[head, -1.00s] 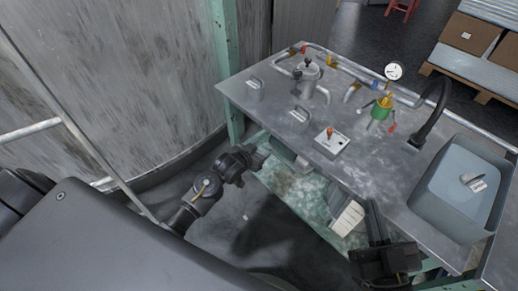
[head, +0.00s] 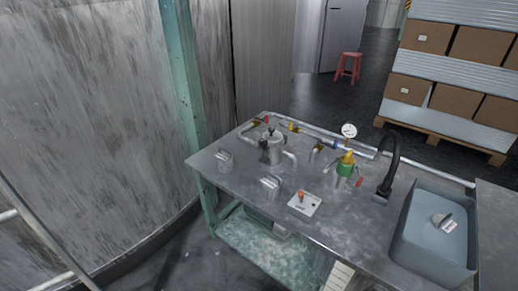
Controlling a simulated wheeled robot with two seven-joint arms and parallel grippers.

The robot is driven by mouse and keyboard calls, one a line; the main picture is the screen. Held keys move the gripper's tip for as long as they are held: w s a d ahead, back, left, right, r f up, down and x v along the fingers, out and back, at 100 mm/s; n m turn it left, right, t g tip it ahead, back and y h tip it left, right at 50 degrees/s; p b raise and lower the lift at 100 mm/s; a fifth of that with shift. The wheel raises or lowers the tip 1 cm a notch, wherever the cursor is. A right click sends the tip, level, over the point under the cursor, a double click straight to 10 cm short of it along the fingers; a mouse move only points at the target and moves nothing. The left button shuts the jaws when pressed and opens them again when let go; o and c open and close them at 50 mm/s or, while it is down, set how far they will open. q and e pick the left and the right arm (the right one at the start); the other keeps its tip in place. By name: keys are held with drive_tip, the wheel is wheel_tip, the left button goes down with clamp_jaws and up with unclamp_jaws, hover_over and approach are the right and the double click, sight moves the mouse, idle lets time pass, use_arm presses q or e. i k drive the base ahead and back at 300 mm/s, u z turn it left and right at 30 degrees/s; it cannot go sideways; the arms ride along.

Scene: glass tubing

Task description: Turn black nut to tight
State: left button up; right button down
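A metal vessel (head: 271,150) with a knob on top stands on the metal workbench (head: 225,178), joined to pipework. A small dark part (head: 263,144) sits on the vessel's left side; it is too small to tell whether it is the black nut. A green and yellow fitting (head: 346,166) stands to the right below a round gauge (head: 349,131). Neither of my grippers is in the head view.
A black curved tap (head: 390,160) stands beside the grey sink (head: 425,250). Boxes on a pallet (head: 410,88) and a red stool (head: 348,67) stand behind.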

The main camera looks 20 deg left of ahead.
sight(263, 144)
drive_tip(key=k, duration=0.55)
drive_tip(key=z, duration=0.4)
drive_tip(key=i, duration=1.05)
drive_tip(key=u, duration=0.75)
